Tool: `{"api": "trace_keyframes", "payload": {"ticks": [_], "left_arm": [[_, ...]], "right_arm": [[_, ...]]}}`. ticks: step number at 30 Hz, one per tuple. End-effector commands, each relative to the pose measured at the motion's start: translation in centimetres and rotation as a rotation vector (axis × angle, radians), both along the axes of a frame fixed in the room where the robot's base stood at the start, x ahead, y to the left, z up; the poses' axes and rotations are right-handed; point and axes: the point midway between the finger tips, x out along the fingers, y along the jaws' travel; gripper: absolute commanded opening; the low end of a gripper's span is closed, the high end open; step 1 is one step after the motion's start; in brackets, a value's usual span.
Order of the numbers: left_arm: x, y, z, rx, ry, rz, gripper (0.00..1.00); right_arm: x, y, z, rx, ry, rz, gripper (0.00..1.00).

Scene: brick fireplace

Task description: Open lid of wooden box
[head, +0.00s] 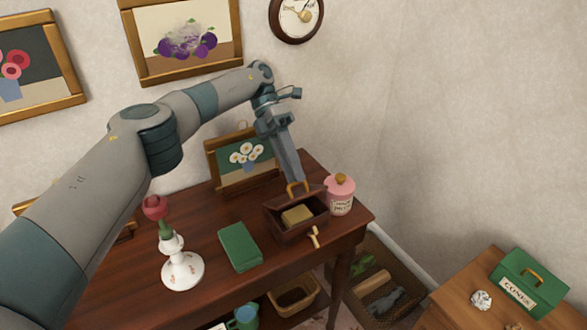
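The dark wooden box (284,226) stands on the table near its right end. Its top is open, and a yellowish block (297,215) lies inside. A gold loop handle (297,187) shows at the back of the box, where the lid seems to stand raised. My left gripper (295,179) points down from above and behind, with its tip at or just behind the handle. I cannot tell whether it grips the handle or whether its fingers are apart. My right gripper is not in view.
On the dark table (208,238) are a green book (239,246), a white candlestick (181,268) with a rose, a flower picture (243,160) and a pink jar (340,195) close beside the box. A gold key-like piece (314,237) is at its front. A green case (528,283) stands lower right.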

Motion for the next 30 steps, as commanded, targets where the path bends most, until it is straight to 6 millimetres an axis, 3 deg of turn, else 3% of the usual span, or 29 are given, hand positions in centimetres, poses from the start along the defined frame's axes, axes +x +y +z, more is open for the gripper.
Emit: {"api": "trace_keyframes", "payload": {"ticks": [8, 15, 30], "left_arm": [[0.1, 0.0, 0.9, -0.001, -0.001, 0.001, 0.26], [0.1, 0.0, 4.0, -0.002, -0.004, -0.001, 0.26], [-3.8, -7.8, 9.0, -0.001, -0.002, -0.003, 0.26]], "right_arm": [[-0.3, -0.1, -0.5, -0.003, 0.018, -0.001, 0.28], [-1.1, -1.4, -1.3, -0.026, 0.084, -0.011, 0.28], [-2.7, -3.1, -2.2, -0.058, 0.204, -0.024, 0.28]]}}
